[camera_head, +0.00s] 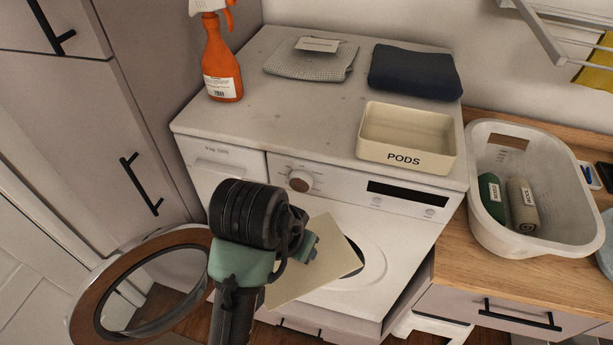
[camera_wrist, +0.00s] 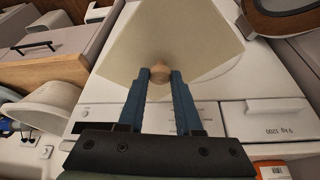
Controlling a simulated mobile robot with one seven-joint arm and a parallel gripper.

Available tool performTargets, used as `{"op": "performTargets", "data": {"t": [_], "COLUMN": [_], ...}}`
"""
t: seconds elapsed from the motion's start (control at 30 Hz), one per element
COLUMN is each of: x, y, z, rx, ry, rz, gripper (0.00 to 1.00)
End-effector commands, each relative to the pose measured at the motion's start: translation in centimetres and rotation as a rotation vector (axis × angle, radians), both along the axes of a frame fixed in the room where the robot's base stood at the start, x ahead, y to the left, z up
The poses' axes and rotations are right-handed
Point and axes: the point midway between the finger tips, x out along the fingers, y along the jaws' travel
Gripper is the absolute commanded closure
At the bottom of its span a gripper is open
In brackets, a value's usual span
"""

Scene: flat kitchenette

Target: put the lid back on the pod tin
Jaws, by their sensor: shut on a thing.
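The pod tin (camera_head: 405,157) is a cream, open-topped rectangular box marked PODS. It stands upright near the front right edge of the washing machine top, and its inside looks empty. The lid (camera_head: 318,262) is a flat cream panel, tilted in front of the washing machine door. My gripper (camera_head: 312,247) is to the lower left of the tin and apart from it. In the wrist view my gripper (camera_wrist: 160,74) is shut on the round wooden knob (camera_wrist: 160,73) of the lid (camera_wrist: 170,35).
On the washing machine top (camera_head: 290,120) are an orange spray bottle (camera_head: 221,62), a grey cloth (camera_head: 310,62) and a navy cloth (camera_head: 413,71). A white basket (camera_head: 535,190) with rolled cloths stands right. The round machine door (camera_head: 150,285) hangs open at lower left.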

Motion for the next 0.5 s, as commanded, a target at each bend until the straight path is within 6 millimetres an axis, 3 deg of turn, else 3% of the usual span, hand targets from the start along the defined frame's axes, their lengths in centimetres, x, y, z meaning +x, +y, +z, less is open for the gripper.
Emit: {"op": "performTargets", "data": {"t": [0.2, 0.5], "x": [-2.8, -5.7], "y": [-0.4, -0.5], "z": [-5.6, -11.4], "rx": [-0.012, -0.005], "ry": [0.006, 0.006], "rz": [0.199, 0.409], "gripper": [1.0, 1.0]}}
